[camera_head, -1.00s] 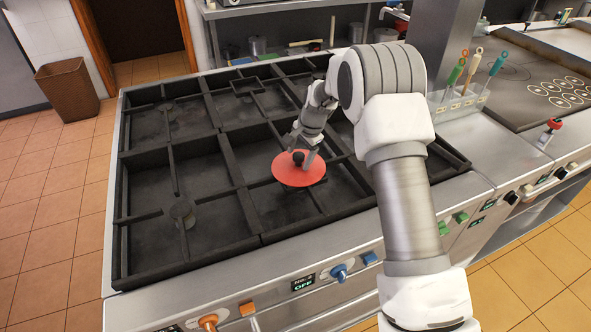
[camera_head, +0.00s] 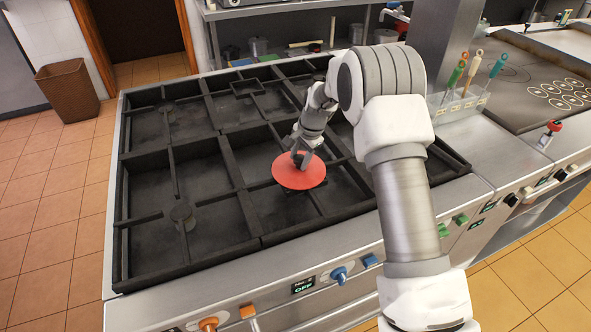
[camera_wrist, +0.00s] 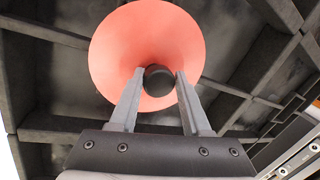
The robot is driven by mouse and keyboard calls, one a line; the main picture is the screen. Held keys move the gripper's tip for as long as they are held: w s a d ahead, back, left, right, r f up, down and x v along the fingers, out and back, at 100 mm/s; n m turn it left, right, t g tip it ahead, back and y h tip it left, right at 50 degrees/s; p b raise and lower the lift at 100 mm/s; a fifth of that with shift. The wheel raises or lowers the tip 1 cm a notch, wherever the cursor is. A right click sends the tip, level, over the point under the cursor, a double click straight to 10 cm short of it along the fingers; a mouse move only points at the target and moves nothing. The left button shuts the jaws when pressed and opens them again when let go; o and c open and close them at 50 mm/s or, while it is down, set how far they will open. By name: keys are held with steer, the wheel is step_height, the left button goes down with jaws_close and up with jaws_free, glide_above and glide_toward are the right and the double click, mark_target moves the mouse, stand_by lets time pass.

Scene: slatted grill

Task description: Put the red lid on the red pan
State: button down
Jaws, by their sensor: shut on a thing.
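The red lid (camera_head: 298,176) is a round disc with a dark knob, over the front middle burner of the grill. My gripper (camera_head: 301,158) is at the lid's centre, shut on its knob. In the wrist view the two fingers of my gripper (camera_wrist: 157,82) stand on either side of the black knob, with the red lid (camera_wrist: 128,42) spread out beyond them. I cannot tell whether the lid rests on the grates or hangs just above them. I see no red pan in either view; anything under the lid is hidden.
The slatted grill (camera_head: 225,160) has raised dark grates around the lid, and its left part is bare. Steel counter lies to the right with a clear holder (camera_head: 458,104) of coloured-handled utensils. Knobs and levers line the front edge.

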mark_target(300, 157)
steer(key=shift+w+r+p, duration=0.15)
steer(key=shift+r+p, duration=0.85)
steer(key=shift+r, duration=1.25)
